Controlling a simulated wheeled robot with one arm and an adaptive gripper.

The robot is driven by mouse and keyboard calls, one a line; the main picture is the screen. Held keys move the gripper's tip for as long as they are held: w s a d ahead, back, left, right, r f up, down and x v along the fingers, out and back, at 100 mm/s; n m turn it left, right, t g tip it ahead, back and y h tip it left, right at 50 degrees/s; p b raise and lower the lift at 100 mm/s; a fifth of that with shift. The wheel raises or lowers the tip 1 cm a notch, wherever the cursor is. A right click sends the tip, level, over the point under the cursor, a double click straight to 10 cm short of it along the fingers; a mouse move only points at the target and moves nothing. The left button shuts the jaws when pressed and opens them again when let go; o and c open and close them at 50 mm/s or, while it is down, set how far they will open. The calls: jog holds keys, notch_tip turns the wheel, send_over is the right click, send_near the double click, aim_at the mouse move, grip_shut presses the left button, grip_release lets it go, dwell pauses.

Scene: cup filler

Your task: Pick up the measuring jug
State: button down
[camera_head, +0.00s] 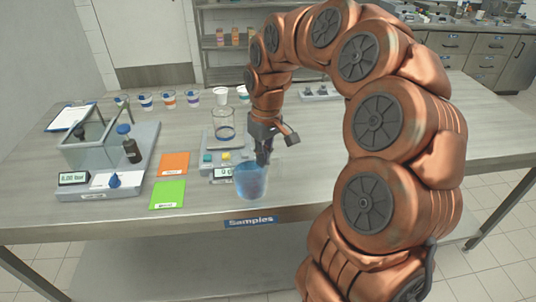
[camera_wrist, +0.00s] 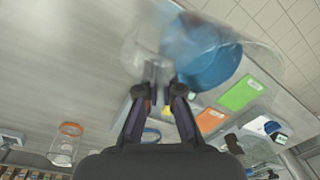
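The measuring jug (camera_head: 251,182) is a clear vessel with blue liquid, near the table's front edge behind the "Samples" label. It looks upright. It also shows, blurred and close, in the wrist view (camera_wrist: 208,62). My gripper (camera_head: 263,158) points down at the jug's rim, on its back right side in the head view. In the wrist view my gripper's fingertips (camera_wrist: 158,72) are near each other, with a narrow gap, right beside the jug's wall. Whether they touch or pinch a part of the jug is unclear. The jug's handle is not clearly visible.
A scale with a glass beaker (camera_head: 224,132) stands just behind the jug. Several cups line the back. The table's right side is mostly clear.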

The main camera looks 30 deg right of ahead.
jog(key=shift+s+a+r, duration=0.1)
jog(key=shift+s+a, duration=0.2)
jog(key=shift+a, duration=0.45)
jog(key=shift+a, duration=0.1)
dwell(2.6)
